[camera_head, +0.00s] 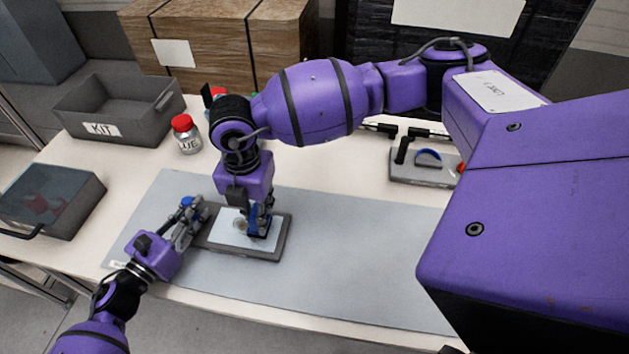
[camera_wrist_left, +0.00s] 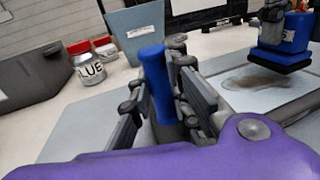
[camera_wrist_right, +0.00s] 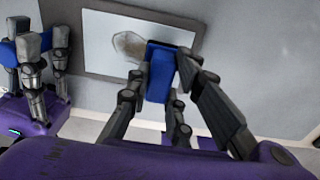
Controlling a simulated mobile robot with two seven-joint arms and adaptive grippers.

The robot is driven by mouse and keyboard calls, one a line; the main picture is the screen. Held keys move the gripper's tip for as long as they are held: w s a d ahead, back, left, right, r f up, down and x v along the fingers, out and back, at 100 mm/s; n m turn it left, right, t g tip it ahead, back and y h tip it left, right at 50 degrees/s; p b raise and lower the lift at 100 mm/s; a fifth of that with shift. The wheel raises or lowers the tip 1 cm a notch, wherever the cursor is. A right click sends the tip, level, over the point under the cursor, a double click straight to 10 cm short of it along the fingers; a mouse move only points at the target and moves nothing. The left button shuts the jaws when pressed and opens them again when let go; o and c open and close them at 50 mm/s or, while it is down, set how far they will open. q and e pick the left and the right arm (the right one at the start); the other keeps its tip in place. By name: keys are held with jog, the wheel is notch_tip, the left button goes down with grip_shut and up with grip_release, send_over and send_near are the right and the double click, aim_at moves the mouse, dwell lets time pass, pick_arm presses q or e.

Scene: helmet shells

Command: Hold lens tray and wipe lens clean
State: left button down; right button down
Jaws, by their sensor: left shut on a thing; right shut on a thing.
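The dark grey lens tray (camera_head: 285,238) lies on the grey mat and carries a pale lens plate (camera_head: 222,238). A brownish smudge (camera_wrist_left: 258,79) shows on the plate, and also in the right wrist view (camera_wrist_right: 127,45). My left gripper (camera_head: 193,213) is shut on the upright blue handle (camera_wrist_left: 152,75) at the tray's left end. My right gripper (camera_head: 262,217) is shut on a blue wiper (camera_wrist_right: 160,75) with a black pad (camera_wrist_left: 281,59). The wiper is over the plate, beside the smudge; I cannot tell whether the pad touches the plate.
A red-capped glue jar (camera_head: 187,137) and a grey KIT bin (camera_head: 120,112) stand behind on the left. A lidded grey box (camera_head: 48,198) is at the far left. A grey fixture (camera_head: 425,173) sits back right. The mat (camera_head: 350,255) is clear right of the tray.

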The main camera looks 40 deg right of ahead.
jog(key=shift+f, duration=0.55)
dwell(0.4)
jog(key=shift+w+a+r, duration=0.1)
jog(key=shift+w+a, duration=2.25)
jog(key=shift+w, duration=0.1)
jog(key=shift+s+f, duration=0.1)
jog(key=shift+f, duration=0.5)
jog(key=shift+d, duration=0.1)
jog(key=shift+s+d, duration=2.25)
jog(key=shift+s, duration=0.15)
